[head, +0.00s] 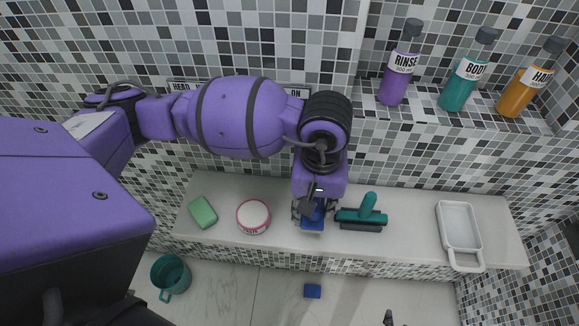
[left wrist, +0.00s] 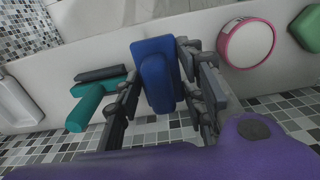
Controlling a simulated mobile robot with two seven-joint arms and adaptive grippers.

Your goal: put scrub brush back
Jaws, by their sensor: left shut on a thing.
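The blue scrub brush (head: 313,224) is between the fingers of my left gripper (head: 312,208), at the middle of the white ledge. In the left wrist view the brush (left wrist: 155,70) is a blue block with a raised grip, and the fingers (left wrist: 165,95) close on it from both sides. I cannot tell whether its underside touches the ledge, and its bristles are hidden. A dark tip at the bottom edge of the head view seems to be my right gripper (head: 388,318); its fingers cannot be made out.
A teal squeegee (head: 368,215) lies close right of the brush on the ledge (head: 410,225). A pink-rimmed tin (head: 253,216) and green soap (head: 202,212) are left, a white tray (head: 459,228) far right. Below are a teal mug (head: 171,274) and a small blue block (head: 312,291).

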